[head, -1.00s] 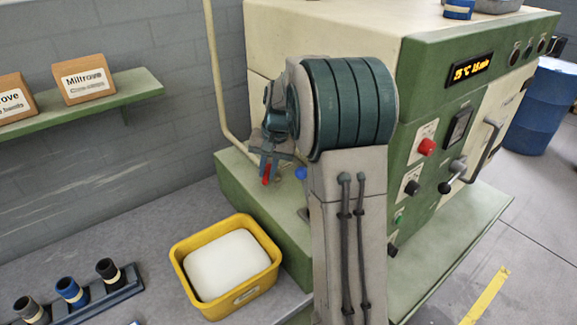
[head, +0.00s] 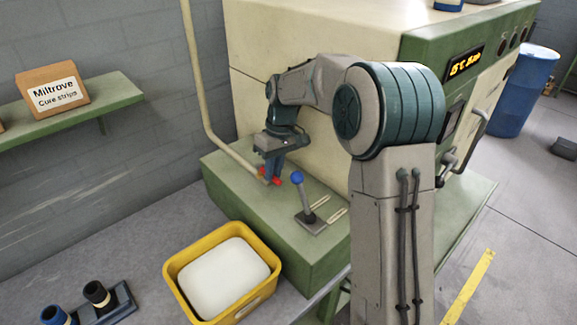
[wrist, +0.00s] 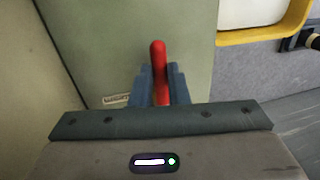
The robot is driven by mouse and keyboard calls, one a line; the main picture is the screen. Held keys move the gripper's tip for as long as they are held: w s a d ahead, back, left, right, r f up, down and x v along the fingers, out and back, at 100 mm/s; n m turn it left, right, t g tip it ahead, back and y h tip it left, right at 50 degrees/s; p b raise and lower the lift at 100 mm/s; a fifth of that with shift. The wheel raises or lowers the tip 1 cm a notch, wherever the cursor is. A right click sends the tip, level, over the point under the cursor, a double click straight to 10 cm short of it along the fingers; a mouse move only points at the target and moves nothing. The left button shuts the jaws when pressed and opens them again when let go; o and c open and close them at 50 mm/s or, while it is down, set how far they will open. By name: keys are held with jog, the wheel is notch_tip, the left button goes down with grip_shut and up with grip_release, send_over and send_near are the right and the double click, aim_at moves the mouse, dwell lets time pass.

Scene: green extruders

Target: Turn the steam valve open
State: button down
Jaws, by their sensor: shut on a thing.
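A red valve handle (wrist: 158,62) shows between the fingers in the wrist view, its far end sticking out past them. My gripper (wrist: 162,85) is shut on this handle. In the head view my gripper (head: 271,176) is over the left part of the green ledge of the machine, pointing down. Only small red bits of the valve handle (head: 277,181) show there, beside the lower end of a cream pipe (head: 205,105). The rest of the valve is hidden by the fingers.
A lever with a blue knob (head: 297,178) stands on the green ledge (head: 265,222), close right of my gripper. A yellow bin (head: 180,290) with a white block is in front. A shelf (head: 100,110) is on the left wall. The cream machine body (head: 250,60) rises behind.

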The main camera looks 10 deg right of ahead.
jog(key=shift+w+r, duration=0.1)
dwell(0.4)
jog(key=c, duration=1.4)
grip_release()
jog(key=r, duration=0.4)
jog(key=w+d+r, duration=0.1)
jog(key=r, duration=0.4)
jog(key=d+r, duration=0.1)
jog(key=r, duration=0.3)
jog(key=shift+w+d+r+b, duration=0.15)
jog(key=shift+w+r+b, duration=0.15)
jog(key=shift+b, duration=0.1)
jog(key=shift+f, duration=0.1)
